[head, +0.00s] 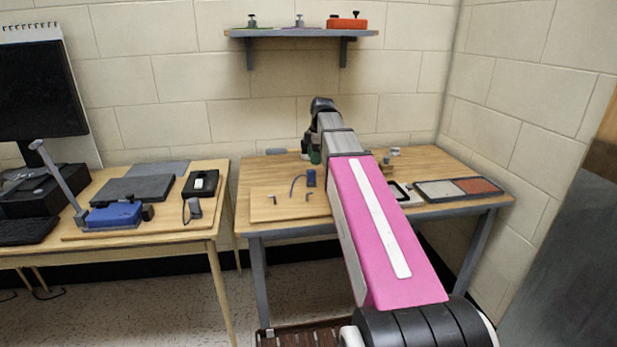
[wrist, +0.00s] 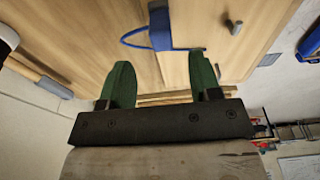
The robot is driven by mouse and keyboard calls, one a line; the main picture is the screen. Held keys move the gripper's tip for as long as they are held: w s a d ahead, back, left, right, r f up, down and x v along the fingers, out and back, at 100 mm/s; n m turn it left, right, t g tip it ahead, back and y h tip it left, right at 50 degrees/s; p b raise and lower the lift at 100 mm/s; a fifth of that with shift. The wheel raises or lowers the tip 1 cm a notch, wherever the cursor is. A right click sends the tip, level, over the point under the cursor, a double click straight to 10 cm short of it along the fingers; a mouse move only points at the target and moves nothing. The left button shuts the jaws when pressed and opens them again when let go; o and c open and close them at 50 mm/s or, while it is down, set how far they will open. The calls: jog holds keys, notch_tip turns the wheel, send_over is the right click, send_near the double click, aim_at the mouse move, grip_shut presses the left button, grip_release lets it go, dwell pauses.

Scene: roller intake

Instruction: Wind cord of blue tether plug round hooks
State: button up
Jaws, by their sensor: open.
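The blue tether plug (head: 311,178) sits on the wooden board (head: 262,211) on the right-hand table, and its blue cord (head: 294,185) curves off to the left. Two small dark hooks stand on the board, a left hook (head: 273,199) and a right hook (head: 308,196). In the wrist view the plug (wrist: 160,28) lies beyond my fingertips, with the cord (wrist: 133,38) looping beside it and one grey hook (wrist: 235,27) to its right. My gripper (wrist: 163,75) is open, its green fingers apart with nothing between them. In the head view my arm partly hides it.
A grey tray with a red-brown section (head: 478,186) lies at the table's right. A wall shelf (head: 300,33) hangs above. The left table (head: 190,230) holds a blue clamp-like device (head: 115,214) and a black box (head: 201,184). A gap separates the tables.

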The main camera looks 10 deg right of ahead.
aim_at(311, 170)
jog(key=shift+a+f, duration=0.25)
jog(key=shift+f, duration=1.1)
jog(key=shift+a+f, duration=0.25)
jog(key=shift+f, duration=1.05)
jog(key=shift+a+f, duration=0.25)
jog(key=shift+f, duration=1.1)
grip_shut()
jog(key=shift+r, duration=0.15)
jog(key=shift+r, duration=0.5)
jog(key=r, duration=0.1)
jog(key=a+r, duration=0.1)
jog(key=r, duration=0.1)
jog(key=shift+r, duration=0.25)
jog(key=a+r, duration=0.6)
jog(key=a, duration=0.4)
jog(key=shift+a, duration=0.3)
jog(key=shift+r, duration=0.1)
